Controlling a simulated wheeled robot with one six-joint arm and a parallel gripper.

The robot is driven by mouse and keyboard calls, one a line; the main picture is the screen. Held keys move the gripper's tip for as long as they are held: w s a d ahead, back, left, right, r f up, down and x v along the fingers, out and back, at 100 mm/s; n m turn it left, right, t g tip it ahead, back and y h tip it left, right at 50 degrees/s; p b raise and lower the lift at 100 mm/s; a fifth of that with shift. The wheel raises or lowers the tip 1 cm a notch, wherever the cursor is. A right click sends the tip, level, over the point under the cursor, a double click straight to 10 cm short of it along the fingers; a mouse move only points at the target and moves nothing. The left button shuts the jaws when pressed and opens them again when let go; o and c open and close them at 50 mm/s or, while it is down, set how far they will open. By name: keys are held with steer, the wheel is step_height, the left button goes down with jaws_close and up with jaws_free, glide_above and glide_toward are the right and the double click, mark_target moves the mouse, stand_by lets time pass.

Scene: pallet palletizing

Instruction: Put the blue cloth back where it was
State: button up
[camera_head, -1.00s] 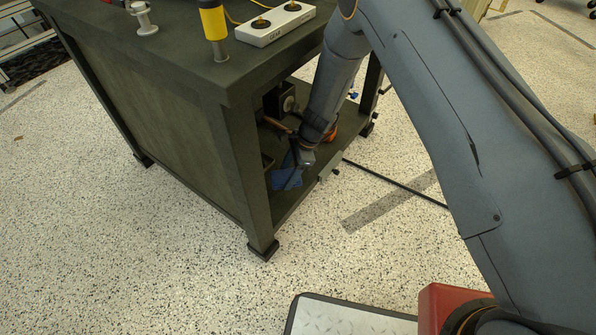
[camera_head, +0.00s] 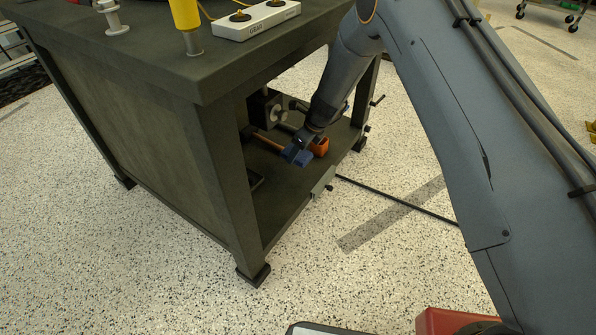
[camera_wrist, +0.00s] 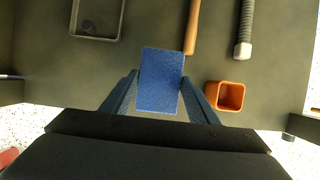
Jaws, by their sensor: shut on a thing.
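The blue cloth (camera_wrist: 162,72) is a flat, folded-looking rectangle held upright in the wrist view between the two fingers of my gripper (camera_wrist: 160,88). My gripper is shut on it. In the head view the cloth (camera_head: 300,156) shows as a small blue patch at the end of my gripper (camera_head: 293,150), over the lower shelf (camera_head: 285,195) of the dark workbench. It is just left of an orange open-topped box (camera_head: 321,147). The cloth appears to be above the shelf, but the gap under it is hard to judge.
In the wrist view, a shallow tray (camera_wrist: 75,22), a wooden handle (camera_wrist: 193,28) and a grey ribbed handle (camera_wrist: 243,32) lie on the shelf. The orange box (camera_wrist: 230,96) is close to my right finger. A bench leg (camera_head: 232,190) and the bench top (camera_head: 140,55) bound the opening.

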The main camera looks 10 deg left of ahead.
mark_target(305, 157)
step_height(305, 157, down, 8)
steer(key=b, duration=0.3)
steer(key=o, duration=1.1)
steer(key=shift+f, duration=0.1)
steer(key=p+v, duration=0.4)
steer(key=v, duration=0.7)
steer(key=shift+s+d+r+p, duration=0.1)
steer(key=shift+d+r+p, duration=0.1)
steer(key=shift+r+p, duration=0.35)
steer(key=shift+r, duration=0.1)
